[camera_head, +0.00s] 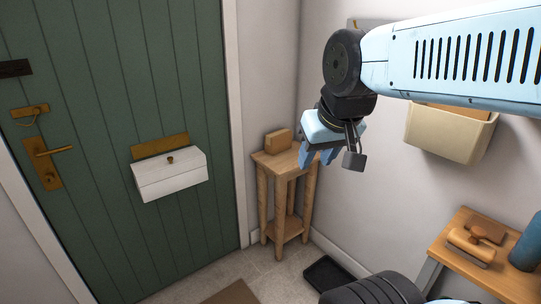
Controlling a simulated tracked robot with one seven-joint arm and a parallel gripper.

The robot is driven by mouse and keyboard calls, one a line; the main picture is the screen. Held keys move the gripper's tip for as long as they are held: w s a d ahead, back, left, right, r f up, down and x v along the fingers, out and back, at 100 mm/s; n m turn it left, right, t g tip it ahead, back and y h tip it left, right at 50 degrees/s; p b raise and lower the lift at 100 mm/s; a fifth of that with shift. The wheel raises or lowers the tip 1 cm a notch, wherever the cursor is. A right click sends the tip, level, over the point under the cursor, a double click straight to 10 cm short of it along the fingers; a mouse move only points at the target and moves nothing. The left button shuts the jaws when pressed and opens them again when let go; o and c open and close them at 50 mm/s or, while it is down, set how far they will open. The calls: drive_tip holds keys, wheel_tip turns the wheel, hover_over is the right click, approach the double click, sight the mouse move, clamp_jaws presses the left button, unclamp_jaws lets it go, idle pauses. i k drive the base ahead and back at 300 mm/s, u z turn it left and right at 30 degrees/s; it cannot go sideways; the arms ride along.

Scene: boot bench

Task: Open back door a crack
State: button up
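The back door (105,110) is green and planked, and fills the left of the head view. It looks shut in its white frame. A brass lever handle (50,155) sits on a plate at its left side. A brass chain or latch fitting (30,112) is above the handle, and a dark fitting (14,68) is higher up. My gripper (318,158) hangs to the right of the door, in front of the small wooden stand, well apart from the handle.
A white letter box (170,177) juts from the door. A wooden stand (283,160) with a wooden block (278,141) is in the corner. A bench (448,255) with brushes is at right, below a cream wall bin (455,135). A dark tray (328,273) and brown mat (233,293) lie on the floor.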

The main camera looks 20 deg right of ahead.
sight(123, 83)
drive_tip(key=k, duration=0.6)
drive_tip(key=u, duration=0.45)
drive_tip(key=i, duration=1.05)
drive_tip(key=u, duration=0.3)
